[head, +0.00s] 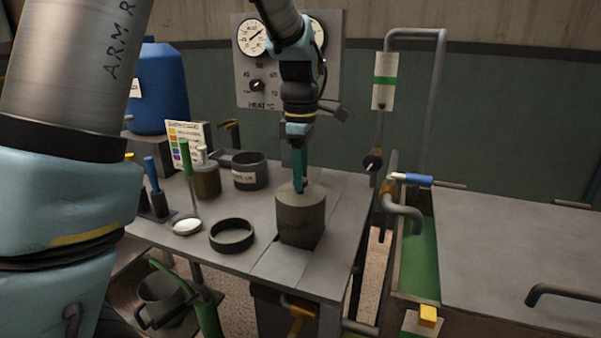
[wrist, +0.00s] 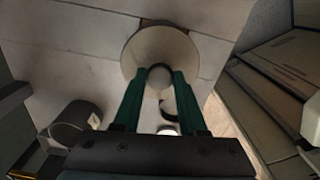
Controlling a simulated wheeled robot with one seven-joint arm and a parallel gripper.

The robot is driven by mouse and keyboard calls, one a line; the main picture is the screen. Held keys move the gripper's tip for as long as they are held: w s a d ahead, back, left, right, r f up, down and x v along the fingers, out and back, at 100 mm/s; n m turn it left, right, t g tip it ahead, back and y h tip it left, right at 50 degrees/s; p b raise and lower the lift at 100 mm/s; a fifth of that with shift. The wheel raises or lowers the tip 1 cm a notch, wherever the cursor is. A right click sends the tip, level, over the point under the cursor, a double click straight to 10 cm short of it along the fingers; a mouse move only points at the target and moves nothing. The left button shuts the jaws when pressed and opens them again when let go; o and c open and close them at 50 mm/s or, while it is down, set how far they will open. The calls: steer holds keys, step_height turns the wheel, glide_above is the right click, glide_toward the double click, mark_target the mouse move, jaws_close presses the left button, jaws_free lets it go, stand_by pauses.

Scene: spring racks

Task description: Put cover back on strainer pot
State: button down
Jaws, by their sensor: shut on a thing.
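The strainer pot (head: 300,222) appears as a grey-brown cylinder standing upright near the front right of the table. Its top is closed by a round cover, which shows as a pale disc in the wrist view (wrist: 138,48). My gripper (head: 300,187) points straight down over the middle of the cover. In the wrist view my two green fingers (wrist: 162,76) are shut on the cover's round knob. The cover looks level and in line with the pot. I see no gap between them, but I cannot tell whether the cover is fully seated.
An open dark ring (head: 232,246) lies left of the pot, with a white-faced strainer tool (head: 187,226) beyond it. A labelled dark pot (head: 250,171) and a jar (head: 207,181) stand behind. Pipes and a valve (head: 402,213) rise beyond the table's right edge.

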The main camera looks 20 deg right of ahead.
steer(key=shift+f+b, duration=0.45)
steer(key=shift+f, duration=0.55)
steer(key=shift+c, duration=1.9)
jaws_free()
step_height(320, 180, up, 11)
steer(key=b, duration=0.1)
steer(key=w+a+f+m, duration=0.1)
steer(key=a+f+m, duration=0.2)
steer(key=a+f, duration=0.35)
steer(key=w+a+f+m, duration=0.2)
steer(key=a+f+m, duration=0.1)
steer(key=a, duration=0.7)
steer(key=s+a+f+m, duration=0.3)
steer(key=a, duration=0.4)
steer(key=s+a+f+m+t, duration=0.1)
steer(key=s+a+f+m, duration=0.2)
steer(key=a, duration=0.3)
steer(key=shift+s+a+f+t, duration=0.35)
steer(key=shift+s+f, duration=0.15)
steer(key=shift+f, duration=0.1)
